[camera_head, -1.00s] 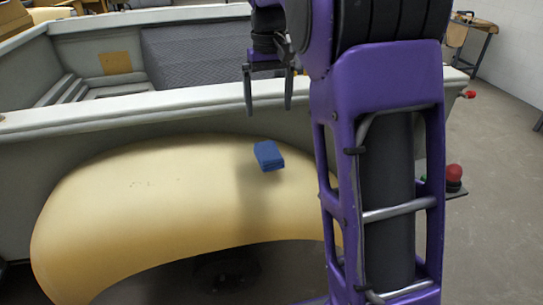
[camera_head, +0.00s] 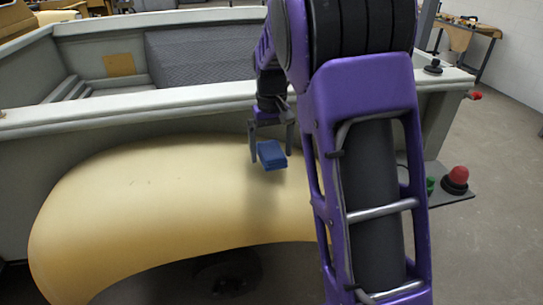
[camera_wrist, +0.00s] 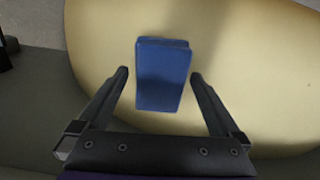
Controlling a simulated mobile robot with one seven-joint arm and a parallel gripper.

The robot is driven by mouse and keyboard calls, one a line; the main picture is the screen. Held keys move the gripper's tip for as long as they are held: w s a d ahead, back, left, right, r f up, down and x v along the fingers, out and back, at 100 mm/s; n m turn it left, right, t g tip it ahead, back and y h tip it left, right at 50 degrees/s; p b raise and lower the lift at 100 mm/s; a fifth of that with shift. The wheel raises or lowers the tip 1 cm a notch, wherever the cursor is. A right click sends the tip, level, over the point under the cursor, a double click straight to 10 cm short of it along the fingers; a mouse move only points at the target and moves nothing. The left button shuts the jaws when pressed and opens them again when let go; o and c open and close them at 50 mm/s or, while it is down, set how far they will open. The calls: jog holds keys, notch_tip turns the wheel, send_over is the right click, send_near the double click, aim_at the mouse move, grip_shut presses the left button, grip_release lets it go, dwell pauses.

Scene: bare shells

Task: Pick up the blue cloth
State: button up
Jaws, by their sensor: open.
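The blue cloth (camera_head: 271,155) is a small folded block lying on the curved cream fender of the vehicle. It also shows in the wrist view (camera_wrist: 163,75), between and partly beyond my fingertips. My gripper (camera_head: 272,156) is open and above the cloth, with one finger to each side of it in the head view. In the wrist view the open fingers (camera_wrist: 158,74) flank the cloth's lower part, with a gap on both sides. I cannot tell the exact height left between the fingertips and the fender.
The cream fender (camera_head: 140,190) curves down at its edges. Behind it rises the grey body wall (camera_head: 130,118) of the open vehicle shell. A red knob (camera_head: 458,175) and a green knob (camera_head: 430,185) sit on a ledge at the right. Open floor lies further right.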

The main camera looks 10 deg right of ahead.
aim_at(271, 150)
jog(key=c, duration=1.3)
notch_tip(271, 150, up, 10)
jog(key=shift+p, duration=0.8)
jog(key=o, duration=0.8)
jog(key=c, duration=0.6)
jog(key=shift+c, duration=0.2)
jog(key=shift+a, duration=0.1)
